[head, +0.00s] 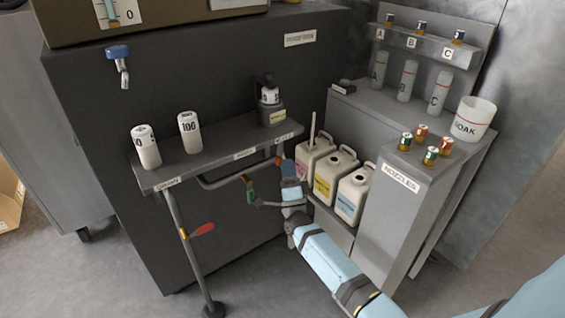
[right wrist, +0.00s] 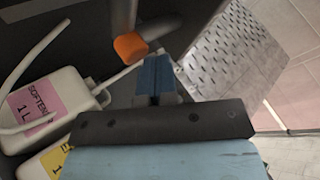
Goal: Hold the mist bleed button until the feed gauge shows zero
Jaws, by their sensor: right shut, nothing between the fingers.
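An orange knob-like cap, which looks like the bleed button (right wrist: 131,46), sits on dark pipework; a small orange spot (head: 279,161) shows under the shelf in the head view. My right gripper (head: 287,164) is shut and empty under the shelf's right end. In the right wrist view its blue fingers (right wrist: 157,72) are together, with the cap just beyond and left of their tips; contact cannot be told. A gauge (head: 113,13) with a blue column and a "0" mark shows at the top left, its top cut off; its label is unreadable. My left gripper is out of view.
White jugs (head: 327,175) stand right of my right gripper. A shelf (head: 217,150) with two white canisters and a dark bottle is above. A stand with a red handle (head: 203,229) is at left. The nozzle cabinet (head: 397,205) stands at right.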

